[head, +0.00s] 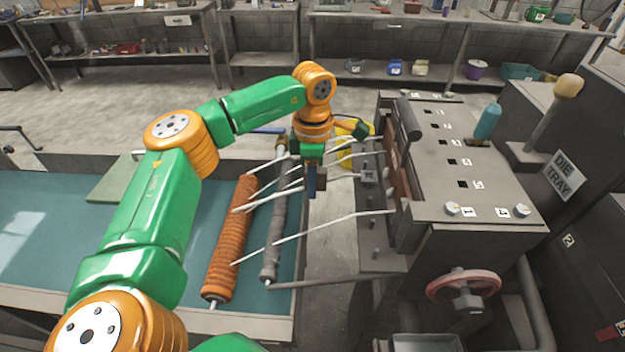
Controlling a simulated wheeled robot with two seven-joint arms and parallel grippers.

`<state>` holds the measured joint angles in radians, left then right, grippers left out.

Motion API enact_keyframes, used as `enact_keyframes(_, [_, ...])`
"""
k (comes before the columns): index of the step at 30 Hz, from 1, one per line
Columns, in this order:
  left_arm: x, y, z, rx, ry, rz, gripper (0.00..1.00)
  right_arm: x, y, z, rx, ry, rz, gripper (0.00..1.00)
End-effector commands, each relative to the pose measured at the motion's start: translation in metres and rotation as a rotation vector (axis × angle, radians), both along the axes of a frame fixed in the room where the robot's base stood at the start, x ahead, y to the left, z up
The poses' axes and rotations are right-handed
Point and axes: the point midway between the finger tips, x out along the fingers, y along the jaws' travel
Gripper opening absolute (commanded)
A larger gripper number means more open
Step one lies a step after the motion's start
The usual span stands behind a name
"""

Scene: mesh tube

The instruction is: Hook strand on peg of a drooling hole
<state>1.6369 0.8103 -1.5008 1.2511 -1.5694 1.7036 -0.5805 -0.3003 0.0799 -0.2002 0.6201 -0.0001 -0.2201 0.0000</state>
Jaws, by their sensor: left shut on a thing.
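Several white strands run from the grey machine (470,165) leftward over the water bath (60,235). The nearest strand (310,233) leaves the machine's face, bends, and slopes down over the grey roller to the orange ribbed roller. Small grey pegs (374,252) stand on the plate below the machine's face. My left gripper (316,184) points down between the rollers and the machine, shut on a strand (343,177) that reaches it from the machine. The fingers hide the grip point. I cannot tell which hole is drooling. My right gripper is not in view.
The orange roller (231,240) and grey roller (275,225) lie along the bath's right side. A red handwheel (464,285) sticks out of the machine's front. A yellow object (352,150) is partly hidden behind my left wrist. Open floor lies behind the bath.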

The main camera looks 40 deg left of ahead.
Motion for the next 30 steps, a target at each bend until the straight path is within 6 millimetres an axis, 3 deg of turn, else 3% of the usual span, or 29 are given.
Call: enact_keyframes(30, [0.000,0.000,-0.013,0.000,0.000,0.000,0.00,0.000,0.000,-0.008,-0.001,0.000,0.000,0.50])
